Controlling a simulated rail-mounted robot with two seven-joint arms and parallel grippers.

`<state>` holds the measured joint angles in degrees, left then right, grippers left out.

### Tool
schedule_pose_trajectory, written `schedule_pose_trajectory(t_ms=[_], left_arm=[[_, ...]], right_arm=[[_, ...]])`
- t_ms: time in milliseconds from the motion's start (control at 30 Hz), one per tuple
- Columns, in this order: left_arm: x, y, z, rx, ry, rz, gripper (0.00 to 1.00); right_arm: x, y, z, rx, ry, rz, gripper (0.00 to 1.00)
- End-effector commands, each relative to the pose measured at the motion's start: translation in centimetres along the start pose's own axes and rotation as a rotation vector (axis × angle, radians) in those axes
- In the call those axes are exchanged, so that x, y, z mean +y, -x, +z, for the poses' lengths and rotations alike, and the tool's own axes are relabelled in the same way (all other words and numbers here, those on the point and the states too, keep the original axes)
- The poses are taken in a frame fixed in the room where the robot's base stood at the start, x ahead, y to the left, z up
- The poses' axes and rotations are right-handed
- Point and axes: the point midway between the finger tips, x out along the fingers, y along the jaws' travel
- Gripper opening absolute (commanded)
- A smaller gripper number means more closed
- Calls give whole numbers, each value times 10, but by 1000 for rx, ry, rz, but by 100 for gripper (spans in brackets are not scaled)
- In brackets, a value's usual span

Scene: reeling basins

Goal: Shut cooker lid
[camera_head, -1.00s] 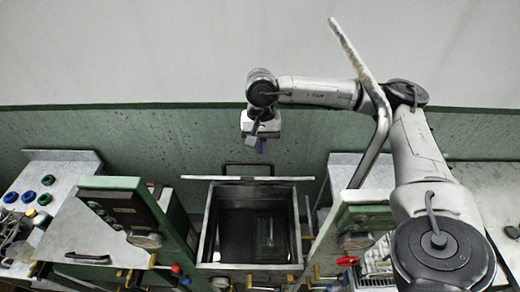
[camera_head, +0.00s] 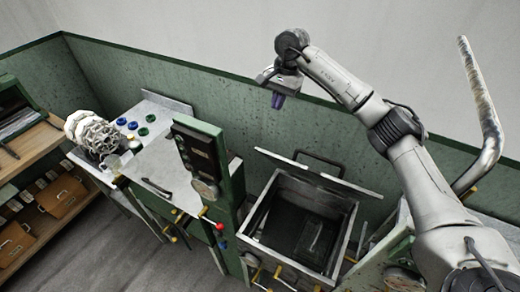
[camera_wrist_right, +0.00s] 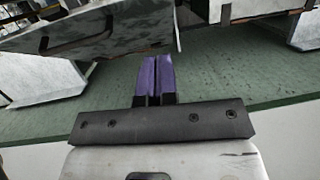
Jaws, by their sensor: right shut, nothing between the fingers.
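The cooker (camera_head: 345,228) is a square metal basin, open at the top, with dark contents and a clear-looking box shape inside. Its lid (camera_head: 318,172) stands raised at the back edge, seen nearly edge-on, with a dark bar handle (camera_head: 320,158) behind it. My right gripper (camera_head: 278,98) is up behind the lid, near the green wall, apart from the lid and empty. In the right wrist view its purple fingers (camera_wrist_right: 157,78) are together. A grey metal panel (camera_wrist_right: 90,32) beyond them looks like the lid. My left gripper is out of view.
A green control post (camera_head: 205,160) and a pale worktop (camera_head: 170,170) with blue and green knobs stand left of the cooker. A thick bent pipe (camera_head: 485,110) rises at the right. Wooden shelves (camera_head: 35,215) are at far left. Floor is clear between.

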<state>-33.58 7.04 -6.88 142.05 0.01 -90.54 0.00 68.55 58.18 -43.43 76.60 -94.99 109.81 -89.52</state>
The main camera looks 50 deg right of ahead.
Motion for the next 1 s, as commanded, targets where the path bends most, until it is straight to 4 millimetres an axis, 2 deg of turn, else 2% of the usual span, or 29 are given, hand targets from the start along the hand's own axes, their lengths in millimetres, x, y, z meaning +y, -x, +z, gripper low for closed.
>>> schedule_pose_trajectory(t_ms=[33,267,733,1000], left_arm=[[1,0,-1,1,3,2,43],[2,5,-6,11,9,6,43],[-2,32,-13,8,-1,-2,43],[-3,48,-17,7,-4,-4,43]], right_arm=[[6,-1,-8,11,-15,34,0],[15,-14,-8,23,14,88,0],[22,-96,-9,22,15,89,0],[24,-120,11,23,16,86,0]])
